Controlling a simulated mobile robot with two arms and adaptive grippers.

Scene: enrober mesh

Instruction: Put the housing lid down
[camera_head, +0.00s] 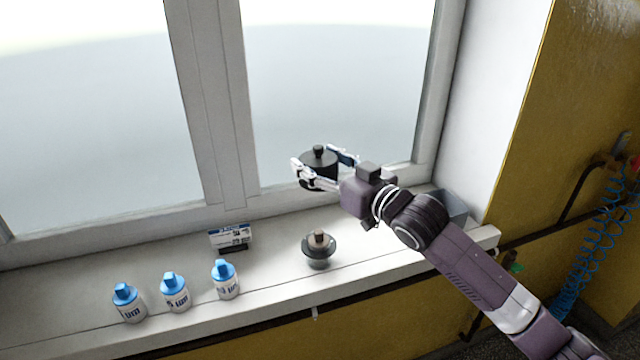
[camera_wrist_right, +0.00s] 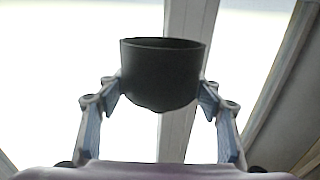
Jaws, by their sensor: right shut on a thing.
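The housing lid (camera_head: 318,158) is a dark, round cap with a small knob on top. My right gripper (camera_head: 325,168) is shut on its sides and holds it upright in the air in front of the window. In the right wrist view the dark lid (camera_wrist_right: 162,75) sits between the two fingers of the right gripper (camera_wrist_right: 162,92), with its wide rim at the top of the picture. Below it on the sill stands a dark round housing (camera_head: 318,254) with a brownish top, apart from the lid. My left gripper is not in view.
The white window sill (camera_head: 80,300) carries several things. Three white bottles with blue caps (camera_head: 174,292) stand at the left front. A small white and blue box (camera_head: 231,237) lies behind them. A grey bin (camera_head: 450,207) is at the right end, partly behind my arm. Blue coiled hose (camera_head: 585,255) hangs at the far right.

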